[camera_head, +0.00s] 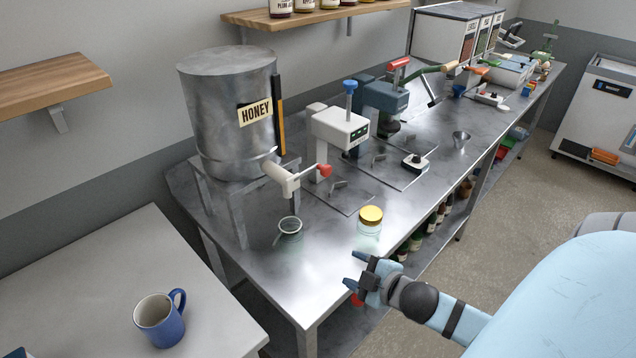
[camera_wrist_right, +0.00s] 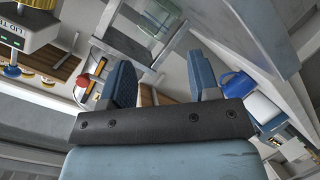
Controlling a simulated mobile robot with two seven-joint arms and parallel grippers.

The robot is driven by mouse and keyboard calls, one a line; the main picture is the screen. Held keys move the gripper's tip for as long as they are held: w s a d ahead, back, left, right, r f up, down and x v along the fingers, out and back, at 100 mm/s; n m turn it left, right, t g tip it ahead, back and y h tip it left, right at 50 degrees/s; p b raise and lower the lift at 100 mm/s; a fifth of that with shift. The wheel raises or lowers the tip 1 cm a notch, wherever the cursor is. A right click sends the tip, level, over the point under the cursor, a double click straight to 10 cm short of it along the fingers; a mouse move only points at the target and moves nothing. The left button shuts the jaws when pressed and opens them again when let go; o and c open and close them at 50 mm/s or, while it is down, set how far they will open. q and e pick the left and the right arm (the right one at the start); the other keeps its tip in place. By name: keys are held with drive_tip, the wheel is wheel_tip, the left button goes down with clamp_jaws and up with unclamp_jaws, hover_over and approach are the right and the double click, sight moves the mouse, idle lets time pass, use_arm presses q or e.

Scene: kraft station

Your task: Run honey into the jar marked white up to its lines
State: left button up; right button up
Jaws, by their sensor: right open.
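The steel honey tank (camera_head: 228,112) stands on a stand at the left end of the steel bench. Its tap (camera_head: 284,180) has a red-ended handle (camera_head: 324,170). An open glass jar (camera_head: 289,230) stands on the bench below the tap. A glass jar (camera_head: 368,238) with a yellow lid (camera_head: 371,215) stands to its right near the front edge. I cannot make out a white mark or lines on either jar. My right gripper (camera_head: 352,270) is open and empty, just in front of the bench edge near the lidded jar; its fingers also show in the right wrist view (camera_wrist_right: 162,85).
A white device with a blue knob (camera_head: 340,128) and a blue press (camera_head: 384,98) stand along the bench. A blue mug (camera_head: 160,320) is on the white table (camera_head: 95,275) at lower left. The bench front corner between the jars and the table is clear.

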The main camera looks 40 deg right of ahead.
drive_tip(key=w+d+r+n+t+b, duration=0.25)
drive_tip(key=d+r+n, duration=0.25)
drive_tip(key=r, duration=0.4)
drive_tip(key=n+t+y, duration=0.1)
drive_tip(key=n, duration=0.3)
approach(328, 171)
drive_tip(key=w, duration=0.3)
drive_tip(key=w+p, duration=0.1)
drive_tip(key=w, duration=0.6)
drive_tip(key=shift+w+a, duration=0.3)
drive_tip(key=shift+a, duration=0.1)
use_arm(q)
drive_tip(key=shift+f+p, duration=0.35)
drive_tip(key=shift+f, duration=0.55)
use_arm(e)
drive_tip(key=shift+w+f, duration=0.15)
drive_tip(key=shift+w, duration=0.8)
drive_tip(key=shift+c, duration=0.2)
use_arm(q)
drive_tip(key=shift+d+r, duration=0.1)
use_arm(e)
clamp_jaws()
